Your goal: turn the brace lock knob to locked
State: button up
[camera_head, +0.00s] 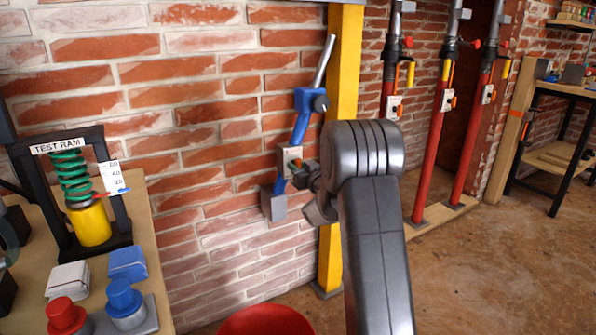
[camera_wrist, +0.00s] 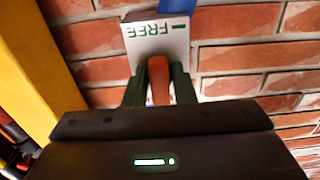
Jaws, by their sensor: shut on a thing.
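The blue brace (camera_head: 301,128) slants up the brick wall, with a grey rod at its top and a grey block (camera_head: 273,204) at its foot. A pale plate (camera_head: 286,156) sits on its lower part. My gripper (camera_head: 299,170) reaches this plate, largely hidden behind my arm. In the wrist view, my gripper (camera_wrist: 158,72) has its two dark fingers shut on the orange lock knob (camera_wrist: 158,82). The plate (camera_wrist: 152,42) behind the knob shows the word FREE, upside down, and a green mark. The rest of the plate is hidden.
A yellow post (camera_head: 342,75) stands just right of the brace. A table (camera_head: 150,235) at left holds the test ram (camera_head: 92,226) and red and blue buttons. A red round container (camera_head: 265,322) stands below. Red props (camera_head: 430,150) stand at right.

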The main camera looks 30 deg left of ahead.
dwell(0.3)
jog(key=o, duration=0.8)
jog(key=p+v, duration=0.3)
jog(key=v, duration=1)
jog(key=shift+s+d, duration=0.2)
jog(key=shift+d, duration=0.15)
jog(key=shift+a, duration=0.15)
